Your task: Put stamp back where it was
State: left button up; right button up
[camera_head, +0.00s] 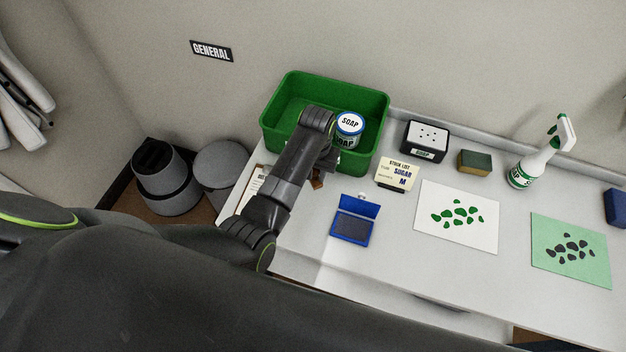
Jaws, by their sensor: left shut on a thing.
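My left gripper (324,164) is shut at the front wall of the green bin, largely hidden behind its own arm. A small brown piece, which looks like the stamp (317,182), shows just below the fingers. Most of it is hidden, and I cannot tell whether it touches the table. An open blue ink pad (352,226) lies on the table to the right of and nearer than the gripper. My right gripper is not in view.
The green bin (285,103) holds a soap tin (348,127). A clipboard (252,189) lies left of my arm. To the right are a stock-list card (396,175), a soap box (424,139), a sponge (474,162), a spray bottle (532,163) and two printed sheets (484,236) (590,234).

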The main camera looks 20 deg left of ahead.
aim_at(317, 179)
pick_arm(q)
jog(key=shift+f, duration=0.35)
jog(key=shift+d+f, duration=0.1)
jog(key=shift+f, duration=0.25)
jog(key=shift+d+f, duration=0.2)
jog(key=shift+f, duration=0.9)
jog(key=shift+a+f, duration=0.15)
jog(key=shift+f, duration=0.5)
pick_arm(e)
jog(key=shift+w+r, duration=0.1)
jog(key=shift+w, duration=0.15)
pick_arm(q)
jog(key=shift+f, duration=0.1)
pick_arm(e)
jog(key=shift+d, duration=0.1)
pick_arm(q)
jog(key=shift+f, duration=0.1)
jog(key=o, duration=0.9)
jog(key=shift+o, duration=0.2)
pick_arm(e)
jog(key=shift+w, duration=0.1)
